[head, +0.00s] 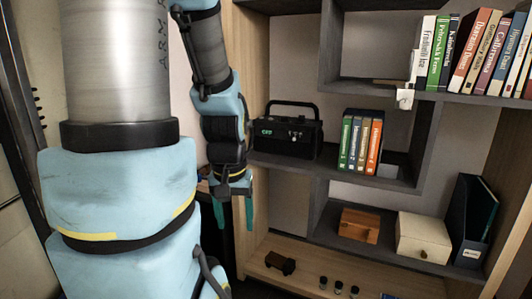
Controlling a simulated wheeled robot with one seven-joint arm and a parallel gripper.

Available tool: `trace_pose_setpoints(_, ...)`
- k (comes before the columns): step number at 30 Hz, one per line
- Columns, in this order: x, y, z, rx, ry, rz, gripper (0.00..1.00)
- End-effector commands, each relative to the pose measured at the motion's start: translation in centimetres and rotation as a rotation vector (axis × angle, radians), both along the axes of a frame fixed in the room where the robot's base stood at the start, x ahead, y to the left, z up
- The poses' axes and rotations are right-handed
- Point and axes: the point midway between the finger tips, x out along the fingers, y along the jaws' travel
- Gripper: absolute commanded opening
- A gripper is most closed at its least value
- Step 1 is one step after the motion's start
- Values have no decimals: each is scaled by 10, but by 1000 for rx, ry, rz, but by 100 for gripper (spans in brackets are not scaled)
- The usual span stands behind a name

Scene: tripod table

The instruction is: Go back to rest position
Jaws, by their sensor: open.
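My gripper (234,212) hangs at the end of my blue and grey arm, left of the middle in the head view. Its two teal fingers point down and stand apart, with nothing seen between them. It is in front of the left side panel of a wooden shelf unit (247,130). My large arm links fill the left part of the view and hide what is behind them.
The shelves hold a black radio (287,135), short books (360,145), a row of tall books (478,55), a brown wooden box (359,225), a cream box (423,238) and a dark file holder (472,222). A small brown toy truck (280,263) stands on the lowest board.

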Motion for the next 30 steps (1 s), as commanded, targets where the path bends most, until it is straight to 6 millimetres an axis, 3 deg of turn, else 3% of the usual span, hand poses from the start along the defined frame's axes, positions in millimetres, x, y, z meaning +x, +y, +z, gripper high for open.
trace_pose_setpoints(1,0,-1,23,-1,-1,0,67)
trace_pose_setpoints(8,1,-1,76,-1,-3,1,67)
trace_pose_setpoints(15,1,-2,149,-2,-3,1,67)
trace_pose_setpoints(18,1,-2,171,-3,-4,1,67)
trace_pose_setpoints(24,1,-2,191,-3,-4,1,67)
trace_pose_setpoints(30,1,-2,192,-3,-4,1,67)
